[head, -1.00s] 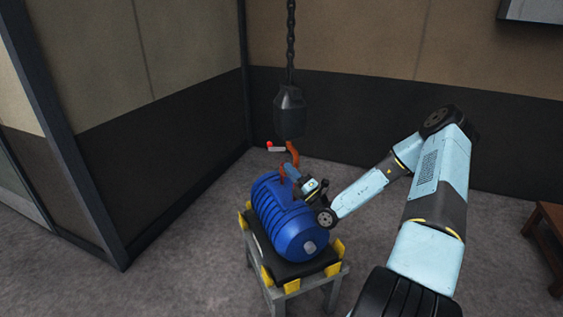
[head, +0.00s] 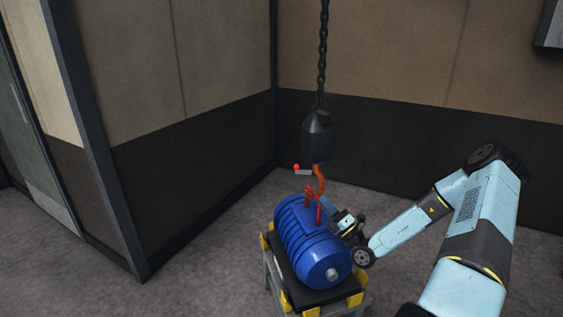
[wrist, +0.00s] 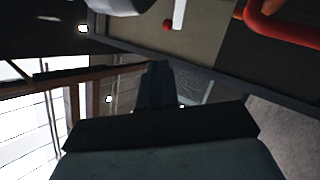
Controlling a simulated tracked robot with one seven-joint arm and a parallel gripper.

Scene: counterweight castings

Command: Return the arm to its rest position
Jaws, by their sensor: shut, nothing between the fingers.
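My gripper (head: 341,219) is just right of the orange hook (head: 319,180), close above the far right side of the blue ribbed motor (head: 312,246). It is shut with nothing held. My arm reaches in from the right with a bent elbow. A red lifting loop (head: 313,211) stands on top of the motor. The hook's lower end meets or overlaps the loop; I cannot tell whether it is engaged. A red curved bar (wrist: 275,25) shows at the wrist view's top right.
The motor rests on a stand with yellow corner blocks (head: 357,298). A chain (head: 322,60) holds a black hoist block (head: 317,135) above it. A small red ball (head: 296,167) on a short bar is beside the hook. Walls stand behind and left; floor is clear at left.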

